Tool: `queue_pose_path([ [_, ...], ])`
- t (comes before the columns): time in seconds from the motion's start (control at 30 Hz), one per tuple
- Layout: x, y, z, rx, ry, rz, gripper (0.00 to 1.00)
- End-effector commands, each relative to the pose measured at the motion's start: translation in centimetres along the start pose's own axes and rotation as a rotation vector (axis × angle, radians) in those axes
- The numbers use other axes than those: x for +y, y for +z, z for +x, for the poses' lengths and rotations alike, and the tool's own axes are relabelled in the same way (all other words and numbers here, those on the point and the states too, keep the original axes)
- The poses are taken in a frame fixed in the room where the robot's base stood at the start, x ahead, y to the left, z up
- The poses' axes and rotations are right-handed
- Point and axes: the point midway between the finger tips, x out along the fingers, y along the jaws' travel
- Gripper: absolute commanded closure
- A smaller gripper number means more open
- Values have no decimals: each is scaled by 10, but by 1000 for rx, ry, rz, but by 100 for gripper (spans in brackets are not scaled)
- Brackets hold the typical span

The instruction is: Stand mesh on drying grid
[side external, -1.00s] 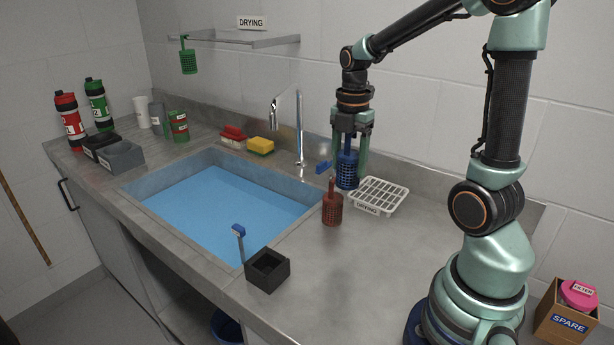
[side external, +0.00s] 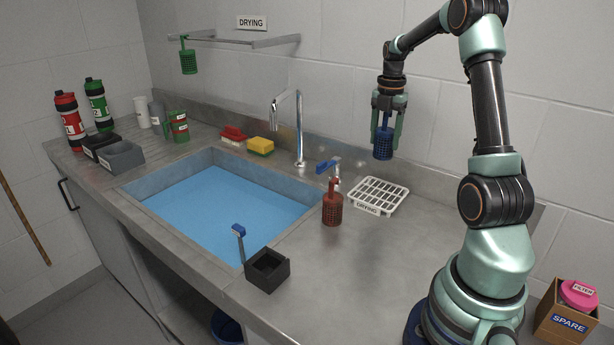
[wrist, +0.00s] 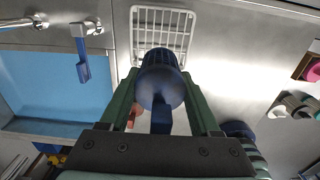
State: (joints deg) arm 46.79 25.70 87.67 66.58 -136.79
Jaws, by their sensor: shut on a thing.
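My gripper (side external: 386,148) is shut on the blue mesh (side external: 383,146), a small perforated basket. It holds the mesh roughly upright in the air, above the far right part of the white drying grid (side external: 381,194). The grid lies flat on the counter with a DRYING label on its front edge, and its slots are empty. In the wrist view the blue mesh (wrist: 160,72) sits between the two green fingers, and the grid (wrist: 164,22) shows just beyond it. The mesh hides part of the grid there.
A red mesh (side external: 332,208) stands left of the grid. A tap with a blue lever (side external: 328,166) is behind it. The sink (side external: 207,200) holds blue water. A black box (side external: 267,272) stands at the front edge.

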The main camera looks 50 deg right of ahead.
Motion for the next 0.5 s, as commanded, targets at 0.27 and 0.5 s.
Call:
queue_pose_path([
  [0.27, -1, 5, 44, 4, -3, -1, 91],
  [0.5, 0, 5, 67, 2, -2, 0, 91],
])
